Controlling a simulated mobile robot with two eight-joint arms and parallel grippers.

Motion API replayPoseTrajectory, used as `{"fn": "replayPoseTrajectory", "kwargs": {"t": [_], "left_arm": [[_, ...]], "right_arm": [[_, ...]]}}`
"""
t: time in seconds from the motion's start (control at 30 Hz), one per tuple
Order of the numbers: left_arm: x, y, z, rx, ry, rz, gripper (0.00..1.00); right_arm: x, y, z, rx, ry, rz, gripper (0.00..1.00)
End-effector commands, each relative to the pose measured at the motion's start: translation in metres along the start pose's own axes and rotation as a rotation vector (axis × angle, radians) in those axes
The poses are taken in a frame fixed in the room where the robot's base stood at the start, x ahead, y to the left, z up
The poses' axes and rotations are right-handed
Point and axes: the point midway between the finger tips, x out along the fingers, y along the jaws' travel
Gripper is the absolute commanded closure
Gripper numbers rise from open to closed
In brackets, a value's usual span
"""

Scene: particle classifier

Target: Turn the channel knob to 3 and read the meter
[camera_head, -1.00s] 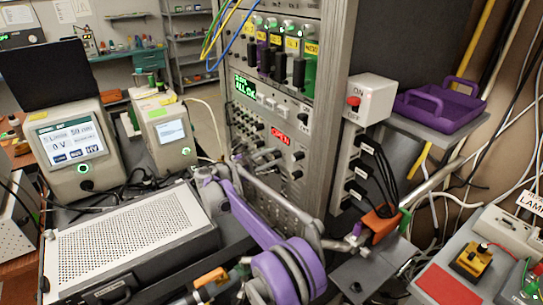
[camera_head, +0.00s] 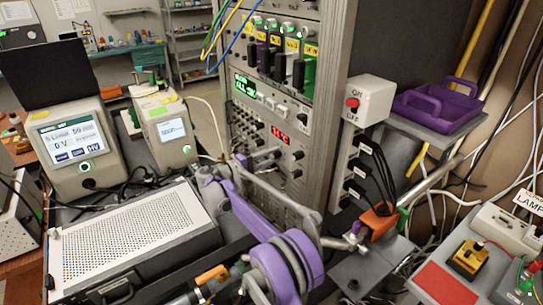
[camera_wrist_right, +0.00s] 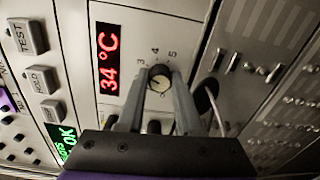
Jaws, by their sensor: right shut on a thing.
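The channel knob (camera_wrist_right: 159,79) shows in the right wrist view as a dark knob with a pale face, on the light panel. The numbers 3, 4 and 5 are printed around it; I cannot tell exactly where its pointer stands. My right gripper (camera_wrist_right: 156,92) is shut on the knob, one finger on each side. The meter (camera_wrist_right: 108,58) beside it reads 34 °C in red digits; it also shows in the head view (camera_head: 281,135). In the head view my right gripper (camera_head: 240,163) reaches the rack front, and the knob cannot be made out there. My left gripper is not in view.
The rack (camera_head: 333,95) has several modules, switches and cables. TEST and HOLD buttons (camera_wrist_right: 37,79) sit beside the meter. A perforated instrument (camera_head: 130,235) stands at front left. An ON/OFF box (camera_head: 365,100) and a purple tray (camera_head: 430,108) are at right.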

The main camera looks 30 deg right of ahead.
Motion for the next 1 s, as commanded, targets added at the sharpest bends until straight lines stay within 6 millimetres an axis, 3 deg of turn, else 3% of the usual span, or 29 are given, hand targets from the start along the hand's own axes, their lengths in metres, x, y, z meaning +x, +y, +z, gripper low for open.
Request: {"fn": "replayPoseTrajectory", "kwargs": {"t": [0.5,0.53,0.67,1.0], "left_arm": [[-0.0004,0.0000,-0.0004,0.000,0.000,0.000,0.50],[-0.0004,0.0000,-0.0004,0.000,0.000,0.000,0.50],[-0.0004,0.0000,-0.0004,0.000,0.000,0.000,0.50],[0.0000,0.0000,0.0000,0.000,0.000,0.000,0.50]], "right_arm": [[-0.0002,0.0000,-0.0001,0.018,0.001,0.000,1.00],[-0.0002,0.0000,-0.0001,0.018,0.001,0.000,0.60],[-0.0002,0.0000,-0.0001,0.018,0.001,0.000,0.37],[-0.0027,-0.0002,-0.0002,0.017,0.001,0.000,0.36]]}}
